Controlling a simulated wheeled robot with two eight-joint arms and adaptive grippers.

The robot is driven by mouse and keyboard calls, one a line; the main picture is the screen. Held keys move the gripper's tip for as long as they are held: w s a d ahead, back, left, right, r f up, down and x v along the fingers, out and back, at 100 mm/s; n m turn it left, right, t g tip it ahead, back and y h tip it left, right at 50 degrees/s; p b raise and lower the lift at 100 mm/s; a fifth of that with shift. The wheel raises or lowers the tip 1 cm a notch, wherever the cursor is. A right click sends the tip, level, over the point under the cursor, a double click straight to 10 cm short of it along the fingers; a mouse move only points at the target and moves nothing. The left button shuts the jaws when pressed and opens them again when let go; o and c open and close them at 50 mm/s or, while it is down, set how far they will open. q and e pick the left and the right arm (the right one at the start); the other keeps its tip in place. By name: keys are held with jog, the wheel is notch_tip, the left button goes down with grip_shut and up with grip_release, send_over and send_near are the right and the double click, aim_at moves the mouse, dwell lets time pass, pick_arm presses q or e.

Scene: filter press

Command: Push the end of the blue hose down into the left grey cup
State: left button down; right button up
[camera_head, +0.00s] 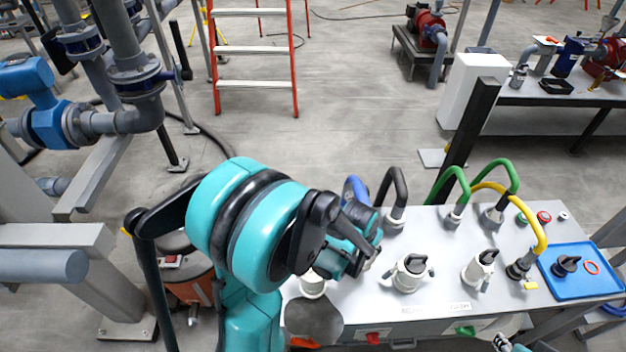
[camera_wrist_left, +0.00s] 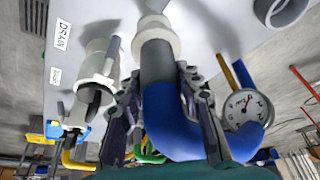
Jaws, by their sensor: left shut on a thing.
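The blue hose (camera_head: 357,190) arches up behind my left gripper (camera_head: 366,258) in the head view. In the left wrist view, my left gripper (camera_wrist_left: 165,110) is shut on the blue hose (camera_wrist_left: 172,125) near its dark grey end (camera_wrist_left: 157,62). That end meets the mouth of a pale grey cup (camera_wrist_left: 155,38), in line with it; how deep it sits is hidden. In the head view my gripper covers much of that area. A pale cup (camera_head: 313,284) shows just left of the gripper. Part of what looks like my right gripper (camera_head: 505,342) shows at the bottom edge.
Capped cups (camera_head: 410,272) and (camera_head: 480,268) stand to the right on the grey panel (camera_head: 440,238). Black (camera_head: 393,188), green (camera_head: 445,185) and yellow (camera_head: 535,232) hoses rise nearby. A blue tray (camera_head: 570,290) lies far right. A gauge (camera_wrist_left: 245,110) is close beside the hose.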

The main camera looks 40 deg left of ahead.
pick_arm(q)
jog(key=w+a+r+m+h+p, duration=0.15)
jog(key=a+r+m, duration=0.25)
jog(key=a, duration=0.8)
jog(key=w+a+r+m+h+p, duration=0.15)
jog(key=a+r+m, duration=0.25)
jog(key=a, duration=0.7)
notch_tip(320, 180, down, 7)
jog(key=b, duration=0.4)
jog(key=shift+w+g, duration=0.15)
jog(key=shift+g, duration=0.25)
jog(key=shift+r, duration=0.1)
notch_tip(320, 180, down, 6)
jog(key=b, duration=0.5)
dwell(0.4)
jog(key=c, duration=1)
grip_release()
jog(key=shift+o, duration=0.2)
